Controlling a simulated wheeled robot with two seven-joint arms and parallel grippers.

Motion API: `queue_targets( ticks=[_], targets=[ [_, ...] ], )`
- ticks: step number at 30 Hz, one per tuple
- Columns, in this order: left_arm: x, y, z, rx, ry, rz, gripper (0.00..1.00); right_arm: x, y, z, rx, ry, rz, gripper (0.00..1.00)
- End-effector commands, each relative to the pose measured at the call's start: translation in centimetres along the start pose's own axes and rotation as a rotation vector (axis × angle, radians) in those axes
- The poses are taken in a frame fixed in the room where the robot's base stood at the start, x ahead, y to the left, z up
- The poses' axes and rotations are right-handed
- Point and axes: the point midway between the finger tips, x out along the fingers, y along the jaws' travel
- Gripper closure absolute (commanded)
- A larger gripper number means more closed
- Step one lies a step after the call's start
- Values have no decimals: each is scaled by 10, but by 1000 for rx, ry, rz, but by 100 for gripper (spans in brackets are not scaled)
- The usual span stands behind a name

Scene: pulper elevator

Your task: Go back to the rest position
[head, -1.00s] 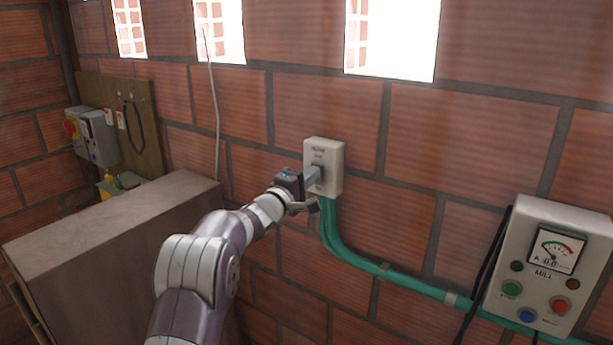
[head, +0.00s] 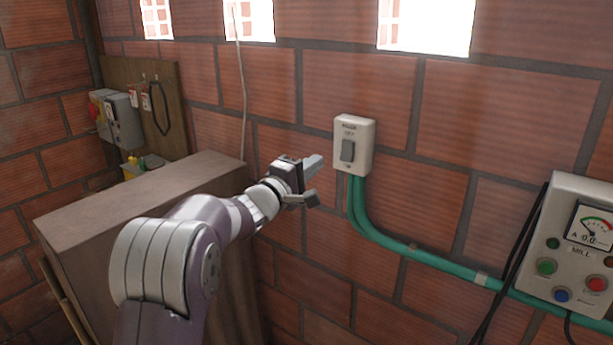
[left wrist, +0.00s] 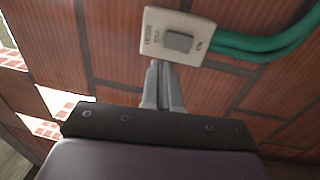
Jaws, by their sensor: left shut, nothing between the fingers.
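My left gripper (head: 316,180) is in the middle of the head view, a little left of a white wall switch box (head: 366,134) and apart from it. The box has a grey rocker (head: 347,150) on its front. In the left wrist view my left gripper's fingers (left wrist: 161,70) are together and empty, pointing toward the switch box (left wrist: 196,52), whose grey rocker (left wrist: 178,41) shows in full. My right gripper is in neither view.
A brown cabinet (head: 140,190) stands at the left under my arm. Green conduit (head: 400,247) runs from the switch to the mill panel (head: 562,225) at the right. A wooden board (head: 150,95) with a grey electrical box (head: 122,122) is at the far left. Brick wall lies behind.

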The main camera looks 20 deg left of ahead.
Motion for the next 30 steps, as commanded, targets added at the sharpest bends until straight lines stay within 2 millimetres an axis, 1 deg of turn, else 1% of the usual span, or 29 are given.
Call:
queue_targets(
  ticks=[1, 4, 14, 16, 17, 18, 19, 20, 21, 22, 23, 24, 26, 27, 29, 30],
  targets=[
    [-6, 0, -1, 1, 2, 1, 100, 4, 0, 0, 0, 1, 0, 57],
    [-11, 3, 0, 1, 1, 1, 100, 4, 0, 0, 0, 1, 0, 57],
    [-13, 4, 0, 3, 0, 0, 100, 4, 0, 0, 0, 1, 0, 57],
    [-13, 4, -1, 53, 3, -3, 100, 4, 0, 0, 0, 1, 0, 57],
    [-13, 1, -3, 103, 12, -15, 100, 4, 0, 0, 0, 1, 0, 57],
    [-13, -5, -9, 198, 41, -46, 100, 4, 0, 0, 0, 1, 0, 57],
    [-15, -15, -17, 282, 72, -89, 100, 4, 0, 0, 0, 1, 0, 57],
    [-20, -31, -26, 372, 109, -156, 100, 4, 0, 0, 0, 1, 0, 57],
    [-33, -58, -38, 499, 152, -281, 100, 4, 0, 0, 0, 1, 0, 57],
    [-47, -82, -45, 596, 170, -394, 100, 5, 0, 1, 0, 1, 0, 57],
    [-65, -108, -48, 690, 165, -520, 100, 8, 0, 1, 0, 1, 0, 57],
    [-92, -143, -45, 800, 123, -689, 100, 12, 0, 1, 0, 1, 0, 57],
    [-135, -188, -30, 922, 1, -913, 100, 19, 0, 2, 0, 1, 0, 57],
    [-166, -214, -15, 980, -110, -1039, 100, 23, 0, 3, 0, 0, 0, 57],
    [-211, -246, 12, 1035, -303, -1189, 100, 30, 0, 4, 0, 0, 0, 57],
    [-241, -263, 32, 1051, -437, -1262, 100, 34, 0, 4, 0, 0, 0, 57]
  ],
)
